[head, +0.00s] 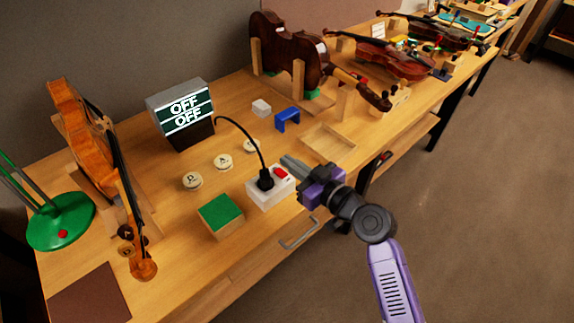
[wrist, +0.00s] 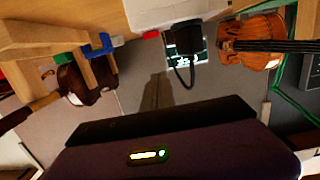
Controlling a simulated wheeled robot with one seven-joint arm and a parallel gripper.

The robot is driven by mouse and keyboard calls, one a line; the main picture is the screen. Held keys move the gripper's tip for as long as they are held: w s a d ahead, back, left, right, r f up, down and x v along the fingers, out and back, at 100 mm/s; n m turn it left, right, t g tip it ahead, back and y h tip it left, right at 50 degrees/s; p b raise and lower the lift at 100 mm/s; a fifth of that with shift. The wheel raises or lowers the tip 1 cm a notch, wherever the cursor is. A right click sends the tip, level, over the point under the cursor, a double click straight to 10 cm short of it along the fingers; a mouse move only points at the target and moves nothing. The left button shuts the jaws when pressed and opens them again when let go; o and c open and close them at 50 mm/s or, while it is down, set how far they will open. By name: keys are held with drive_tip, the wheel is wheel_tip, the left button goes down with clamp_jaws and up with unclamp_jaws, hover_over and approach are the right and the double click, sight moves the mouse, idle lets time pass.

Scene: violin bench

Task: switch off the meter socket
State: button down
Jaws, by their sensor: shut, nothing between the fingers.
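The meter socket (head: 262,194) is a white block near the front edge of the bench, with a red switch (head: 281,173) on top and a black plug (head: 265,180) in it. A black cable runs from the plug towards the meter (head: 183,112), whose screen reads OFF on two lines. My gripper (head: 288,162) is shut and empty, its tips close by the red switch; I cannot tell whether they touch it. In the wrist view, the white socket (wrist: 175,12), red switch (wrist: 151,35) and black plug (wrist: 183,38) show at the top.
A green-topped block (head: 221,214) stands left of the socket, round lettered discs (head: 223,162) behind it. A shallow wooden tray (head: 328,141) and a blue bracket (head: 288,120) lie behind my gripper. Violins stand at left (head: 90,135) and at the back (head: 290,55).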

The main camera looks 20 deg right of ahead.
drive_tip(key=s+d+r+b, duration=0.1)
drive_tip(key=s+d+r, duration=0.1)
drive_tip(key=s, duration=0.4)
drive_tip(key=shift+s+r, duration=0.25)
drive_tip(key=shift+r, duration=0.05)
drive_tip(key=s+d+m+t+h, duration=0.2)
drive_tip(key=s+d+m+h, duration=0.3)
drive_tip(key=s+h, duration=0.15)
drive_tip(key=s+a+f+g, duration=0.1)
drive_tip(key=s+a, duration=0.2)
drive_tip(key=s, duration=1.1)
drive_tip(key=s+a+f+n+g+y, duration=0.1)
drive_tip(key=s+a, duration=0.3)
drive_tip(key=s, duration=1)
drive_tip(key=shift+s+a+f+g, duration=0.2)
drive_tip(key=shift+a+g, duration=0.1)
drive_tip(key=shift+g, duration=0.2)
